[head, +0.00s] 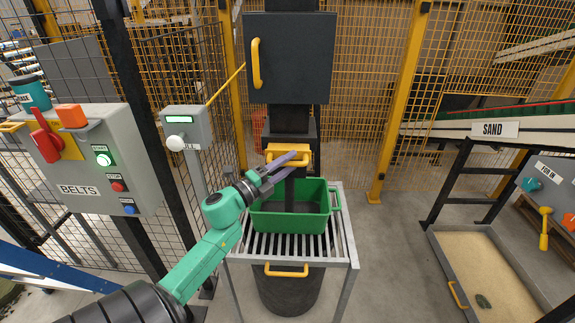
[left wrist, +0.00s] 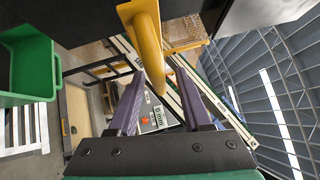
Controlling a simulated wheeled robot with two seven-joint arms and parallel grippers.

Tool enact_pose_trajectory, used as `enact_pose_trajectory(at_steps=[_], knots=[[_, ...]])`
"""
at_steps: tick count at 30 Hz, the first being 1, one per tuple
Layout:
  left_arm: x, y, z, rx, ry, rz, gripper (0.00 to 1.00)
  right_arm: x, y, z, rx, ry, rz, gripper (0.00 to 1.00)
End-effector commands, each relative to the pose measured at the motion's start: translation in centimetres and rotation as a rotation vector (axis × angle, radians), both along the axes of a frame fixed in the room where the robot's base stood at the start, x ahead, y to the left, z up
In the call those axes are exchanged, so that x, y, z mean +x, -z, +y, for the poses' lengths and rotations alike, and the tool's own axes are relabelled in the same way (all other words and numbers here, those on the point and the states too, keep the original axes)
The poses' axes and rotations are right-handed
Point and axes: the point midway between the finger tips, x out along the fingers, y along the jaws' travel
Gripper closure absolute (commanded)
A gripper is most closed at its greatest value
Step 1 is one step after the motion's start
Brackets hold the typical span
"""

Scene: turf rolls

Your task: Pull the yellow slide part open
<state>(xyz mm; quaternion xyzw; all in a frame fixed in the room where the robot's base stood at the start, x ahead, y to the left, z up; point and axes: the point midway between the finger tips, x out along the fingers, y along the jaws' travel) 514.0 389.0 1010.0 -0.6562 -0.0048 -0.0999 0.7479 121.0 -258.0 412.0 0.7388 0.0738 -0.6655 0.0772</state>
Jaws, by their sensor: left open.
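The yellow slide part (head: 273,148) is a yellow handle-like piece on the front of the black chute, above the green crate (head: 265,218). My left gripper (head: 302,158) is in front of it, with its purple fingers partly covering it. In the left wrist view a yellow bar (left wrist: 148,45) comes down from the top and its end lies between the two open fingers (left wrist: 158,78). I cannot tell whether either finger touches it. My right gripper is not in view.
A dark box (head: 300,60) with a yellow handle is above the chute. A BELTS control panel (head: 90,165) is at left, a sand tray (head: 490,270) at right.

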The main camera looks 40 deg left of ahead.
Motion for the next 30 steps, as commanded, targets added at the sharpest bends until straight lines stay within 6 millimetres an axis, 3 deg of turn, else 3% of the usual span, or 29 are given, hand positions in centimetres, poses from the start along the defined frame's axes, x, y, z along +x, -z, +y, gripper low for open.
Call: enact_pose_trajectory(at_steps=[8,11,22,25,30], knots=[[-1.0,0.4,0.1,-0.002,0.0,0.001,0.51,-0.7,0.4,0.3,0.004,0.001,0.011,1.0],[-2.8,0.7,0.4,0.0,-0.001,0.003,0.51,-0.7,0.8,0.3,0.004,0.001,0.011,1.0],[-12.4,2.1,1.7,0.0,-0.003,0.003,0.51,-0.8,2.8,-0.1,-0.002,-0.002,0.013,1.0],[-13.9,2.0,1.9,0.0,-0.002,0.0,0.51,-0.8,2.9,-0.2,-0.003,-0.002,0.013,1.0],[-14.5,1.9,2.0,0.001,0.0,-0.002,0.51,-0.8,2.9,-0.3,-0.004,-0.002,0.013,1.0]])
